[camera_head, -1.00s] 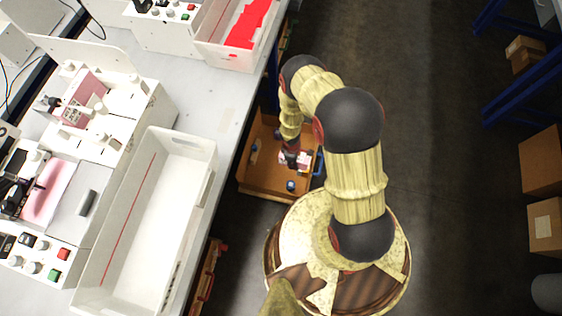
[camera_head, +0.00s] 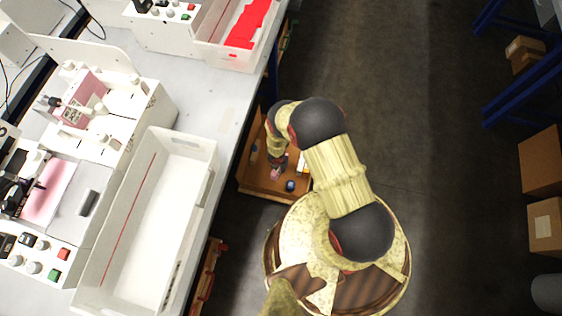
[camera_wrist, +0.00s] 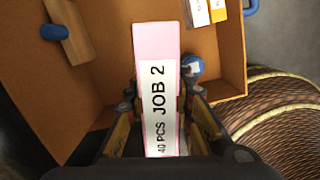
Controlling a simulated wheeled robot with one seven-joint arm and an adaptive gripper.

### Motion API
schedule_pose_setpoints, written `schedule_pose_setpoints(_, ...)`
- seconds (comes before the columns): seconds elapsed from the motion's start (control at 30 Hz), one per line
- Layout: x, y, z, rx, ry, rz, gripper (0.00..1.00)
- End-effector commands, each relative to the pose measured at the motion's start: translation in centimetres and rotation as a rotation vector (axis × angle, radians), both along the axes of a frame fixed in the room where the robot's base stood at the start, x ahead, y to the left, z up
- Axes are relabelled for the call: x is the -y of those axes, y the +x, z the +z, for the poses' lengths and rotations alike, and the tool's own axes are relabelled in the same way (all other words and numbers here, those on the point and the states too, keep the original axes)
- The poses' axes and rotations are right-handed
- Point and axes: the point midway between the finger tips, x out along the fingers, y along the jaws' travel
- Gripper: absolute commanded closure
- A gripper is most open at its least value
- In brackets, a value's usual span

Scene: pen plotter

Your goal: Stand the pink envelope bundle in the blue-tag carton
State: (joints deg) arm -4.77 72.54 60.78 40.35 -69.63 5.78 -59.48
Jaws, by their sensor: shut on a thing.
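The pink envelope bundle (camera_wrist: 155,45) has a white band marked "JOB 2" and "40 PCS". My gripper (camera_wrist: 160,98) is shut on it, with one finger on each side. In the head view the small pink bundle (camera_head: 275,174) shows under my gripper (camera_head: 278,163), over the brown carton. The carton (camera_head: 262,191) stands low beside the bench; its orange-brown floor and walls fill much of the wrist view (camera_wrist: 95,85). A blue piece (camera_wrist: 251,6) sits at the carton's right wall; I cannot tell whether it is the tag. The bundle's lower end is hidden.
White and yellow items (camera_wrist: 200,12) stand in the carton's far right corner. A round blue-topped object (camera_wrist: 192,66) lies close right of the bundle. A wooden block with a blue end (camera_wrist: 70,38) lies at left. The bench (camera_head: 205,105) edge runs left of the carton.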

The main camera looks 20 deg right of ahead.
Motion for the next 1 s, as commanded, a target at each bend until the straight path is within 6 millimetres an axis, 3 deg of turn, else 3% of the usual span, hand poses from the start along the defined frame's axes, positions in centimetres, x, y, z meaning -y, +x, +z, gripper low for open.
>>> schedule_pose_setpoints(0.23,-1.6,0.8,-0.3,0.000,0.000,0.234,1.00)
schedule_pose_setpoints(0.4,-1.5,0.6,-3.8,-0.002,0.001,0.225,1.00)
schedule_pose_setpoints(0.6,-1.6,0.8,-6.4,0.000,0.000,0.223,1.00)
schedule_pose_setpoints(0.77,-1.5,1.1,-7.3,0.000,0.000,0.223,1.00)
schedule_pose_setpoints(1.0,-1.0,3.5,-8.6,0.000,0.001,0.220,1.00)
